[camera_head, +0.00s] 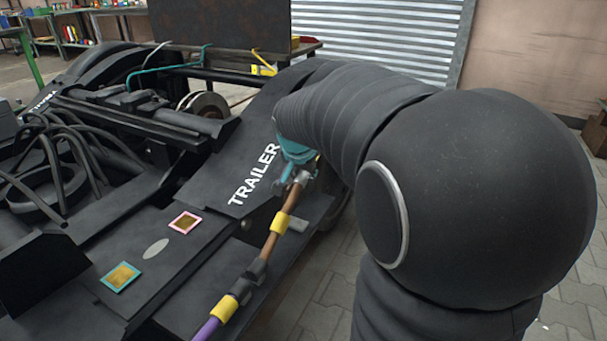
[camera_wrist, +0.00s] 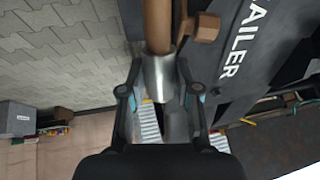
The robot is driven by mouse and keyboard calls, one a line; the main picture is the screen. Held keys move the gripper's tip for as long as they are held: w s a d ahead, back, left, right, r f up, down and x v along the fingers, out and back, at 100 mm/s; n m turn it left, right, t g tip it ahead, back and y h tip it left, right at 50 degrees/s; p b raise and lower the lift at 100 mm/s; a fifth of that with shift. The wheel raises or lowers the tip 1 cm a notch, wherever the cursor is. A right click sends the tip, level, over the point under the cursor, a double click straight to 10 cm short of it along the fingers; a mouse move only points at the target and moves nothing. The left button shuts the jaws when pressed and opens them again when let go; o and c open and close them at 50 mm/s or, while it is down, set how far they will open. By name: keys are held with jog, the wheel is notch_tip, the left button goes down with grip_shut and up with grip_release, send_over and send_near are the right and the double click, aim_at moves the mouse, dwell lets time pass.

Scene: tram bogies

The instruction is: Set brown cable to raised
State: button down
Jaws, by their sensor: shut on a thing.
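The brown cable (camera_head: 271,243) runs along the right side of the black trailer bogie in the head view, held with yellow bands. Its upper end rises to my gripper (camera_head: 297,163), which is partly hidden behind my dark arm. In the wrist view the brown cable (camera_wrist: 158,25) comes in from the top and ends in a silver metal sleeve (camera_wrist: 159,75). My gripper (camera_wrist: 160,90) has its two fingers on either side of this sleeve and is shut on it. A small brown block (camera_wrist: 206,27) sits beside the cable.
The black bogie frame (camera_head: 205,190) carries white TRAILER lettering. A purple cable (camera_head: 207,330) continues below the brown one. Two small framed plates, pink (camera_head: 185,222) and teal (camera_head: 121,276), lie on the frame. Loose black hoses (camera_head: 60,150) lie at left. Paved floor (camera_head: 330,290) is free at right.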

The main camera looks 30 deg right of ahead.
jog(key=shift+w+d+r, duration=0.1)
jog(key=shift+r, duration=0.15)
jog(key=c, duration=0.9)
grip_release()
jog(key=shift+o, duration=0.5)
jog(key=shift+f, duration=0.1)
jog(key=shift+r, duration=0.2)
jog(key=v, duration=1.1)
jog(key=shift+s+a+r, duration=0.25)
